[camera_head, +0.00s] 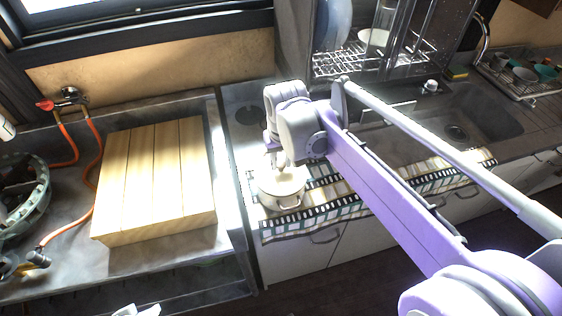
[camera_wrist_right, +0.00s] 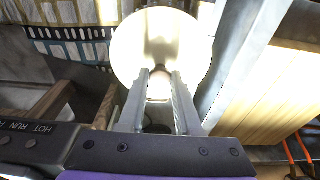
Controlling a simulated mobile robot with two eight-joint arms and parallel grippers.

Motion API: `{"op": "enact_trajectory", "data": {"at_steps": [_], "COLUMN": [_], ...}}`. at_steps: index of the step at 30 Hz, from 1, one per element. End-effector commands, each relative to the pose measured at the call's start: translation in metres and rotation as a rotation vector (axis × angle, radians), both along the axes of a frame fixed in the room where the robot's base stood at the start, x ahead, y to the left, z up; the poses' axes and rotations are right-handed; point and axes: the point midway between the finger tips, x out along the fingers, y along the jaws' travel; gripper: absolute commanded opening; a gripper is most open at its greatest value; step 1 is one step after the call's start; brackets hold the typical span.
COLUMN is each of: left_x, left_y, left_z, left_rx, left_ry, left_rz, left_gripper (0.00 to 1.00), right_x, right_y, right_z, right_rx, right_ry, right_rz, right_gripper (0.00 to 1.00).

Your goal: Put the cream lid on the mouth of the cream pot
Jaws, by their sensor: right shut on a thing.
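The cream pot (camera_head: 283,203) stands on the patterned cloth at the left end of the counter. The round cream lid (camera_head: 284,183) is over its mouth; whether it rests on the rim or hovers just above, I cannot tell. My right gripper (camera_head: 280,164) is above the lid, shut on its knob. In the right wrist view, the lid (camera_wrist_right: 165,38) fills the upper middle and hides the pot, with the knob between the fingers of the right gripper (camera_wrist_right: 160,85). Small pale tips at the bottom edge appear to be my left gripper (camera_head: 137,311); its jaws are unclear.
A slatted wooden box (camera_head: 155,180) stands on the grey bench to the left, with red hoses beside it. A metal dish rack (camera_head: 350,62) stands behind the pot. The sink (camera_head: 450,125) lies to the right. The striped cloth (camera_head: 335,195) runs along the counter front.

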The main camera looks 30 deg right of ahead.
Motion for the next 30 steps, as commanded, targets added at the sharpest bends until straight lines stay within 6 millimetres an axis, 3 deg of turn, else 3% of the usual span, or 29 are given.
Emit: {"op": "enact_trajectory", "data": {"at_steps": [11, 12, 17, 26, 30], "left_x": [0.0, 0.0, 0.0, 0.0, 0.0], "left_y": [0.0, 0.0, 0.0, 0.0, 0.0], "left_z": [-0.002, -0.002, -0.002, -0.001, 0.001], "left_rx": [0.0, 0.0, 0.0, 0.0, 0.0], "left_ry": [0.001, 0.001, 0.001, 0.0, -0.001], "left_rz": [0.0, 0.0, 0.0, 0.0, 0.0], "left_gripper": [0.34, 0.34, 0.34, 0.34, 0.34], "right_x": [0.0, 0.0, 0.0, 0.0, -0.001], "right_y": [0.0, 0.0, 0.0, 0.0, 0.0], "right_z": [-0.006, -0.007, -0.006, -0.005, 0.007], "right_rx": [0.0, 0.0, 0.0, 0.0, 0.0], "right_ry": [0.0, 0.0, 0.0, 0.0, 0.0], "right_rz": [0.0, 0.0, 0.0, 0.0, 0.0], "right_gripper": [0.0, 0.34, 0.62, 0.62, 0.62]}}
